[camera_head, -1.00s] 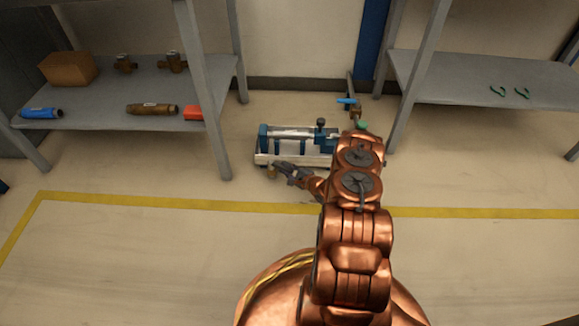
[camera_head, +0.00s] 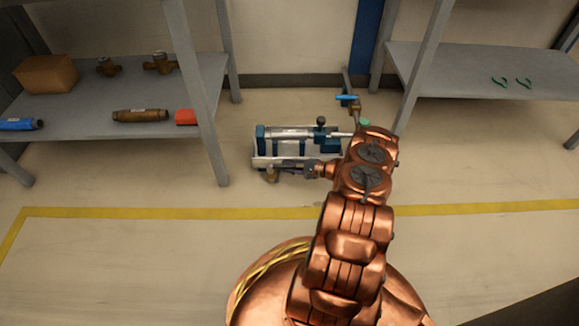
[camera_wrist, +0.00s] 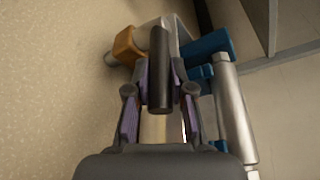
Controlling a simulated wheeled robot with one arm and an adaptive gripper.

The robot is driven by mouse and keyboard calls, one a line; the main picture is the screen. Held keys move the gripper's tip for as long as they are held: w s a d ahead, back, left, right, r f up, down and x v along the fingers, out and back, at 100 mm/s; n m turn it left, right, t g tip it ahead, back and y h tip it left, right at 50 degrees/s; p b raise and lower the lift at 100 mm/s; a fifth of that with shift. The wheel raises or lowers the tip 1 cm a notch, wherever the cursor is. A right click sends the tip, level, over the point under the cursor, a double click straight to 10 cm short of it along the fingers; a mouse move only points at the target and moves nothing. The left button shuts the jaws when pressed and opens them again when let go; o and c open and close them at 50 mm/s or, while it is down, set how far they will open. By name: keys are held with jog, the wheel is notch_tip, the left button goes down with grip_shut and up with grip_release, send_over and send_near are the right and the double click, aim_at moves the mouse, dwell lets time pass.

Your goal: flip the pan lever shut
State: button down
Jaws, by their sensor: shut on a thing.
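The pan lever (camera_wrist: 159,70) is a dark, rod-shaped handle beside an orange-brass valve body (camera_wrist: 127,46) in the wrist view. My gripper (camera_wrist: 158,98) has one finger on each side of the lever and is shut on it. In the head view my gripper (camera_head: 291,170) is at the front edge of the meter bench, low above the floor. The brass valve body (camera_head: 271,175) shows there just left of the fingertips. The lever is too small to make out clearly in the head view. The bench's pale pan (camera_head: 262,160) lies under a blue-and-grey clamp assembly.
A blue-handled valve (camera_head: 347,98) on a pipe stands behind the bench. A shelf (camera_head: 80,125) at left holds a box and several fittings. A shelf (camera_head: 440,75) at right holds two green items. Shelf legs flank the bench. Floor in front is clear.

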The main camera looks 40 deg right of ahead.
jog(key=shift+w+a, duration=0.1)
dwell(0.3)
jog(key=c, duration=1)
grip_release()
jog(key=v, duration=1.2)
